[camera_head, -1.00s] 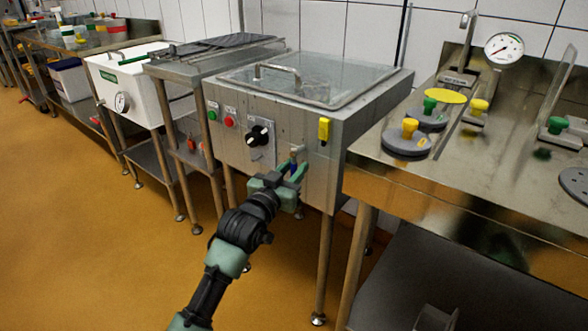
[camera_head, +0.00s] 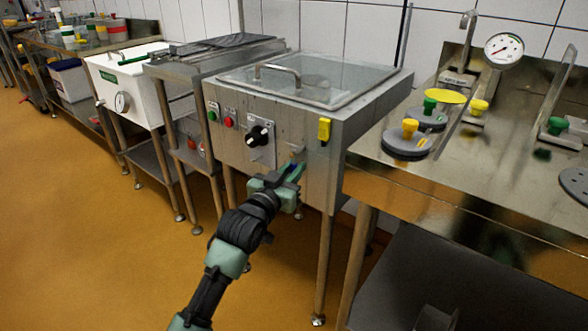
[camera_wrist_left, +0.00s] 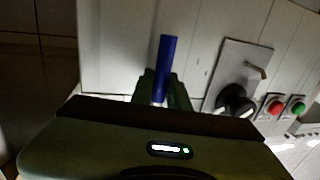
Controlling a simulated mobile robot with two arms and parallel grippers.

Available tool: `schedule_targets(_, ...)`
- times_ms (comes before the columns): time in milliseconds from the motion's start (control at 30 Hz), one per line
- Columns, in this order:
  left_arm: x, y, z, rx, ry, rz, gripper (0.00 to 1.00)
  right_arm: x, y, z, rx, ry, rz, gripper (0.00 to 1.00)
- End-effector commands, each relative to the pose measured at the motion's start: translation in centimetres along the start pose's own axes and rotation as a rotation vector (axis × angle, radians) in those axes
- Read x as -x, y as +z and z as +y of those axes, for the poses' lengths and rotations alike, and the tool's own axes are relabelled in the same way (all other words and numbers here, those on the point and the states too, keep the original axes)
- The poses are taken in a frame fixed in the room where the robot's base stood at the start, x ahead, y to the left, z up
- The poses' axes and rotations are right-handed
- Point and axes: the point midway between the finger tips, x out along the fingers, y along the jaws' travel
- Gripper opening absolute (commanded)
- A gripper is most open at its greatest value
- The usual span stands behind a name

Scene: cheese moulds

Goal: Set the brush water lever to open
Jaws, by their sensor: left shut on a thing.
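The brush water lever is a small blue handle (camera_wrist_left: 166,62) on the front panel of the steel machine (camera_head: 226,153). In the left wrist view it sticks out upward past my fingers, tilted slightly right. In the head view only a bit of blue (camera_head: 296,172) shows between the fingers. My left gripper (camera_head: 291,170) is shut on this lever, low on the panel and right of the black knob (camera_head: 257,136). Its fingers also show in the left wrist view (camera_wrist_left: 162,92) and hide the lever's lower part. My right gripper is not in view.
The panel also has a green button (camera_head: 212,115), a red button (camera_head: 229,121) and a yellow latch-like part (camera_head: 324,130). A steel table (camera_head: 400,178) with moulds and a gauge (camera_head: 504,48) stands close on the right. The floor (camera_head: 90,240) at the left is clear.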

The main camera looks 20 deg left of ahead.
Motion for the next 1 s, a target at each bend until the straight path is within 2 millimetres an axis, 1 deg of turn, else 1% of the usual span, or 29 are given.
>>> schedule_targets(667, 0.0, 0.1, 0.1, 0.004, 0.0, -0.004, 0.0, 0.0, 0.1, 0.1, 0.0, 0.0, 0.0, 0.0)
schedule_targets(867, 0.1, -0.2, 0.3, 0.052, 0.001, -0.015, 0.0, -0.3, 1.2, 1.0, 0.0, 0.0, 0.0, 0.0)
schedule_targets(1000, 0.1, -0.5, 0.6, 0.127, 0.0, -0.032, 0.0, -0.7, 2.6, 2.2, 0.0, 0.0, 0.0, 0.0)
